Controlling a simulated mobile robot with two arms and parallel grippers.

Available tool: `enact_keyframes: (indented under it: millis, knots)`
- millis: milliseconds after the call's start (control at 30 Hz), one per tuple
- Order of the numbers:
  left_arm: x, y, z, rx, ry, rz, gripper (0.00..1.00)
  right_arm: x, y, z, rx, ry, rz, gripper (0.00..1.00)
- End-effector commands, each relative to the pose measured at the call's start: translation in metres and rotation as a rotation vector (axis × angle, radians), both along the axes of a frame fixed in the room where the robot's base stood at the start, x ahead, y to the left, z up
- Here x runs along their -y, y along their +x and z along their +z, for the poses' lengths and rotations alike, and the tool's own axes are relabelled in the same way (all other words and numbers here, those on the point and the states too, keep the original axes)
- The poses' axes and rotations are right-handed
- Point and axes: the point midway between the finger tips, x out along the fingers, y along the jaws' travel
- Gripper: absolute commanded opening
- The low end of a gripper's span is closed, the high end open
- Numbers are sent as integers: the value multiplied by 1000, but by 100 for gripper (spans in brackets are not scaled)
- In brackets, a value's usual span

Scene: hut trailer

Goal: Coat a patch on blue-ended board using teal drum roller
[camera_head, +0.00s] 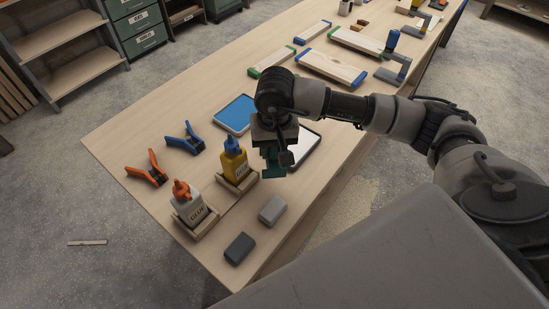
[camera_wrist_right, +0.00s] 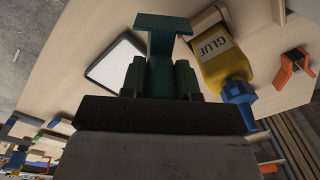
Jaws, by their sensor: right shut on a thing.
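My right gripper (camera_head: 273,150) is shut on the teal drum roller (camera_head: 272,163), above the table beside the white-filled tray (camera_head: 307,148). In the right wrist view the teal roller (camera_wrist_right: 161,38) sticks out from the jaws, its head crossways; the jaws' grip on it is partly hidden. A larger blue-ended board (camera_head: 328,68) lies flat farther back on the table, beyond my right forearm. A smaller blue-ended board (camera_head: 313,32) lies behind it. The blue-filled tray (camera_head: 235,115) lies left of my gripper. My left gripper is not in view.
A yellow glue bottle (camera_head: 235,163) and a white glue bottle (camera_head: 190,205) stand in wooden holders near my gripper. Orange (camera_head: 148,170) and blue (camera_head: 186,138) clamps lie left. Grey blocks (camera_head: 272,210) lie at the near edge. Green-ended boards (camera_head: 270,62) lie by the blue-ended ones.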

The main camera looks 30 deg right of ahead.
Motion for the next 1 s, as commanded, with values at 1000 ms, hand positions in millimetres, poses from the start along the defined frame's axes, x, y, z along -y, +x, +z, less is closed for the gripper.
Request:
enact_keyframes:
  millis: [1000]
  knots:
    - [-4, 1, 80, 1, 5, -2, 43, 106, 81, -8, -33, -7, -793, 11]
